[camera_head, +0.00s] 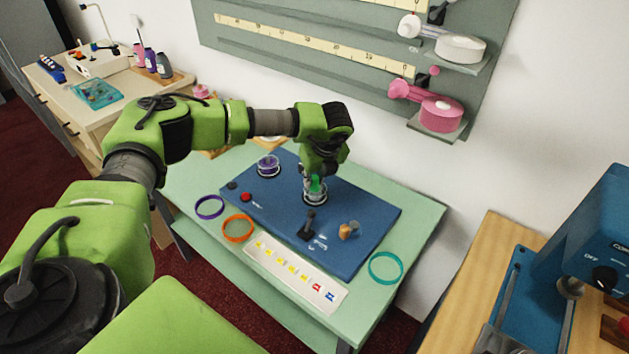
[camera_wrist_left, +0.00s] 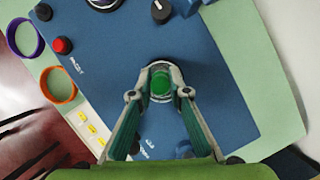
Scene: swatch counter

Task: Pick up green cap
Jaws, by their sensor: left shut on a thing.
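The green cap (camera_wrist_left: 160,86) shows in the left wrist view as a round green top between the two fingers of my left gripper (camera_wrist_left: 158,92). In the head view the green cap (camera_head: 316,185) is a small green patch beneath the wrist, with my left gripper (camera_head: 315,192) pointing down around it. The fingers are shut on the cap from both sides. It is over the blue panel (camera_head: 270,205); I cannot tell whether it still touches what is under it. My right gripper is not in view.
On the blue panel stand a purple-ringed dial (camera_head: 268,165), a red button (camera_head: 246,197), a black lever (camera_head: 307,227) and an orange-tan knob (camera_head: 345,231). Purple (camera_head: 210,207), orange (camera_head: 238,228) and teal (camera_head: 385,267) rings lie around it. A blue machine (camera_head: 595,250) stands at the right.

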